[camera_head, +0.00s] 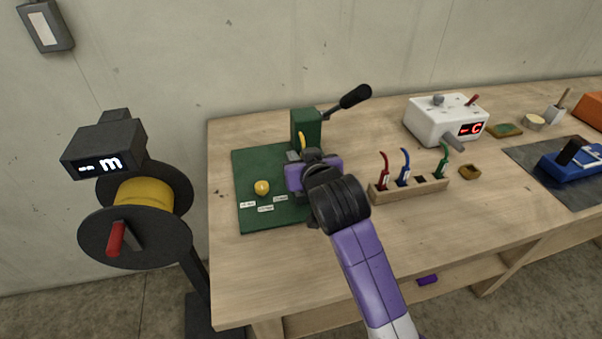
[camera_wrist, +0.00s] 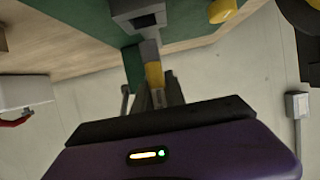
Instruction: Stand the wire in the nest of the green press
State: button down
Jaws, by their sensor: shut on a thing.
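The green press (camera_head: 307,126) stands at the back of a green base plate (camera_head: 245,215), its black-knobbed lever (camera_head: 354,97) raised to the right. My gripper (camera_head: 308,158) is close in front of the press body. It is shut on the yellow wire (camera_wrist: 154,74), which also shows as a short yellow curve in the head view (camera_head: 302,143). In the wrist view the wire runs from between my fingers (camera_wrist: 158,97) to a grey piece (camera_wrist: 148,48), which meets a dark grey block (camera_wrist: 138,8) by the green surface. I cannot tell whether the wire is seated in the nest.
A yellow knob (camera_head: 262,187) and small labels sit on the base plate. A yellow wire spool (camera_head: 146,193) stands left of the bench.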

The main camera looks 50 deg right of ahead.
jog(key=shift+f, duration=2.4)
jog(key=shift+f, duration=0.2)
jog(key=c, duration=1.4)
grip_release()
jog(key=shift+o, duration=0.2)
jog(key=shift+r, duration=0.2)
jog(key=v, duration=1.2)
jog(key=shift+b, duration=0.35)
jog(key=shift+a, duration=0.1)
